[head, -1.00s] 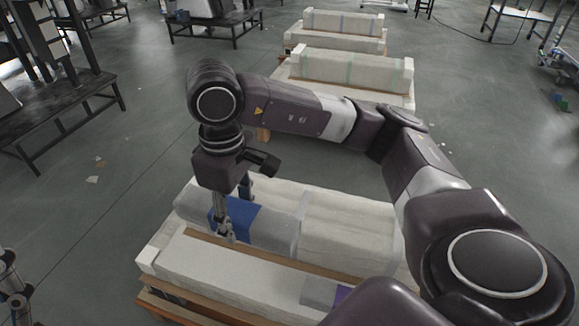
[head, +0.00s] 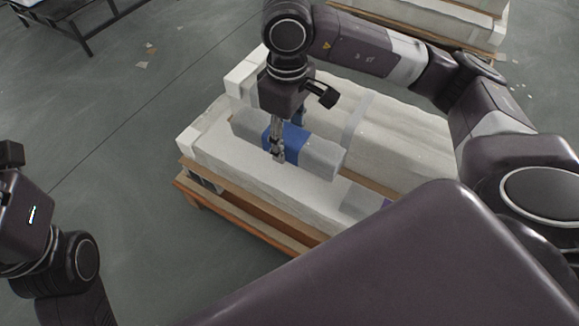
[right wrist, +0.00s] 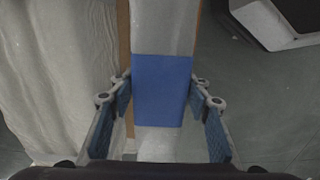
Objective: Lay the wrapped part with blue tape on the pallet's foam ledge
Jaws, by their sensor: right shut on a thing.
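The wrapped part with blue tape (head: 318,153) is a long, pale, plastic-wrapped block with a blue band round its middle. It lies lengthwise over the pallet's white foam ledge (head: 215,147); I cannot tell whether it touches the ledge. My right gripper (head: 278,150) points down and is shut on it across the blue band. In the right wrist view its fingers stand on both sides of the blue tape (right wrist: 162,92). The pallet (head: 250,220) has a wooden front edge. My left gripper (head: 12,195) is at the left edge; its fingers are not shown.
A big wrapped slab (head: 395,135) lies on the pallet behind the part. Another piece with purple tape (head: 362,202) lies on the ledge to the right. A second loaded pallet (head: 440,28) stands behind. The floor left of the pallet is clear.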

